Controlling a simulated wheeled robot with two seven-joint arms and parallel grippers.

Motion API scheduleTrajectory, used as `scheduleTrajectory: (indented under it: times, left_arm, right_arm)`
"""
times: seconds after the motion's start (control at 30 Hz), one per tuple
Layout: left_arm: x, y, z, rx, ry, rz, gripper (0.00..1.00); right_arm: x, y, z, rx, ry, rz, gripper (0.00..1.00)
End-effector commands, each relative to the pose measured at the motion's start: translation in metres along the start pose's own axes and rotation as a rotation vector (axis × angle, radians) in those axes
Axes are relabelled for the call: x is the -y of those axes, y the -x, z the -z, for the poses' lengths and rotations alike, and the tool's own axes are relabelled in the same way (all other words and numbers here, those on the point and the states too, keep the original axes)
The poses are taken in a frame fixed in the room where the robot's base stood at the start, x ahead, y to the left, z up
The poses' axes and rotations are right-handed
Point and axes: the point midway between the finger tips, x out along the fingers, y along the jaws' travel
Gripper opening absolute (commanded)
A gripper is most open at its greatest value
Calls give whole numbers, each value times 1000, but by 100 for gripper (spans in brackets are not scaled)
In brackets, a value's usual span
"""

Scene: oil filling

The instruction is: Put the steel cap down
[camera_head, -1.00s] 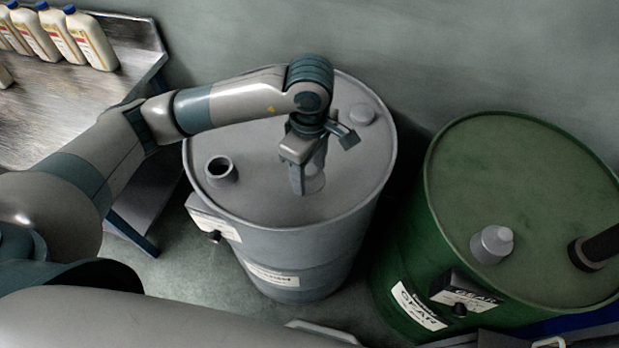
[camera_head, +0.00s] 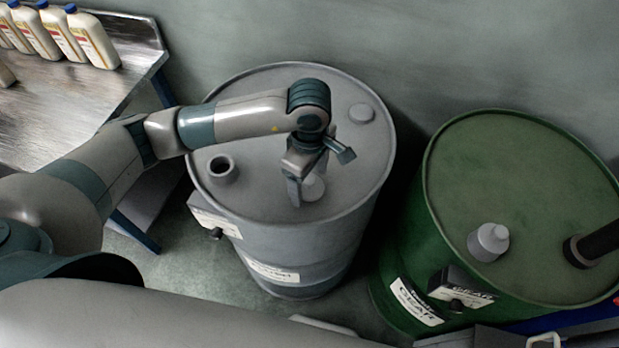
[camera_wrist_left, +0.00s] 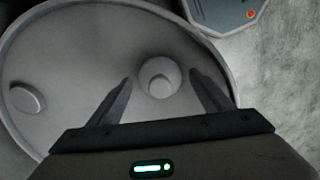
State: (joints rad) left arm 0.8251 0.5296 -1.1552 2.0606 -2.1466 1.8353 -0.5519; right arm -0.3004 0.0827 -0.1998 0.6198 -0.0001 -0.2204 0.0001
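The steel cap (camera_head: 315,188) is a light grey stepped round piece on the lid of the grey drum (camera_head: 345,210), right of the drum's open spout (camera_head: 222,169). My left gripper (camera_head: 308,184) points down over it and partly covers it. In the left wrist view the cap (camera_wrist_left: 159,78) appears upright between the two fingers of my left gripper (camera_wrist_left: 161,77), with a visible gap on each side. The fingers are open and hold nothing. I do not see my right gripper.
A low round plug (camera_head: 361,113) sits on the grey drum's far right. A green drum (camera_head: 520,180) stands to the right, with a grey cap (camera_head: 488,242) and a dark pipe (camera_head: 596,245). A metal table (camera_head: 85,110) with several bottles is at the left.

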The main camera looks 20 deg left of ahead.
Motion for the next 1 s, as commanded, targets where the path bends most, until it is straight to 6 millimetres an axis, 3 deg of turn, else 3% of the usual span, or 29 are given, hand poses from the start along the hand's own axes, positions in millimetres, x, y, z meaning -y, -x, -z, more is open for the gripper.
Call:
scheduleTrajectory:
  times: [0.43,0.53,1.0]
  left_arm:
    - [0,4,0,0,1,1,73]
    - [-1,10,0,1,-1,-4,73]
    - [-2,90,0,0,-1,-6,73]
  right_arm:
    - [0,6,1,-1,-1,0,31]
    - [1,-1,0,-1,-1,1,31]
    - [6,-33,-1,-2,-2,5,31]
